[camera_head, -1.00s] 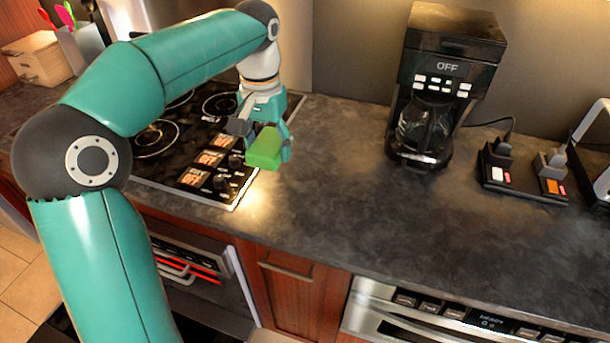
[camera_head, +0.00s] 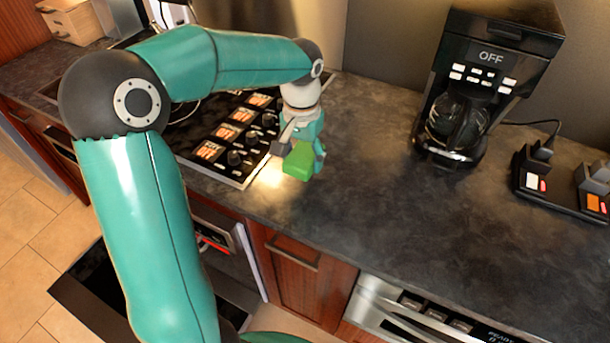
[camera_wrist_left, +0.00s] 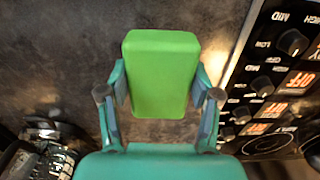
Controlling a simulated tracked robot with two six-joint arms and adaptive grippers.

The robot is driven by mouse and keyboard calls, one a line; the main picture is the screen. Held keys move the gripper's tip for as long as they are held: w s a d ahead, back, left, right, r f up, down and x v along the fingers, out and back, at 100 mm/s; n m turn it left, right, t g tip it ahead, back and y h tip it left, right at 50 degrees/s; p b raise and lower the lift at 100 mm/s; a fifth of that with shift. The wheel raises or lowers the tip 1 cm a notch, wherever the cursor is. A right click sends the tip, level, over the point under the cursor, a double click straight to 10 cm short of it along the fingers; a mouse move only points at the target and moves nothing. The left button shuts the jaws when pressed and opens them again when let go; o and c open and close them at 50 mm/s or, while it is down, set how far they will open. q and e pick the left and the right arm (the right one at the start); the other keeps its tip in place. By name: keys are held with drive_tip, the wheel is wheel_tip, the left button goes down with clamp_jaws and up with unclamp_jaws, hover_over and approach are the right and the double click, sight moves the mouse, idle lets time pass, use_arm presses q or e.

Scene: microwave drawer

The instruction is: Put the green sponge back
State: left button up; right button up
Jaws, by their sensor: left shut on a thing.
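The green sponge (camera_head: 298,161) is a bright block held between the fingers of my left gripper (camera_head: 300,150). In the left wrist view the sponge (camera_wrist_left: 161,75) stands upright in the picture, with the gripper's (camera_wrist_left: 160,98) two fingers shut on its sides. The gripper and sponge are over the dark countertop (camera_head: 375,165), just right of the stove's front corner. The gap between sponge and counter is hard to judge. My right gripper is not in view.
A black coffee maker (camera_head: 492,72) stands at the back right of the counter. A power strip (camera_head: 562,187) lies at the far right. The stove (camera_head: 240,130) with knobs is left of the sponge. A drawer-type appliance (camera_head: 400,318) is below the counter. The counter's middle is clear.

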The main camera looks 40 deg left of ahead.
sight(302, 155)
use_arm(q)
drive_tip(key=shift+f, duration=3.05)
drive_tip(key=o, duration=1.1)
wheel_tip(302, 155, up, 11)
drive_tip(key=shift+s+r, duration=0.1)
drive_tip(key=shift+r, duration=0.45)
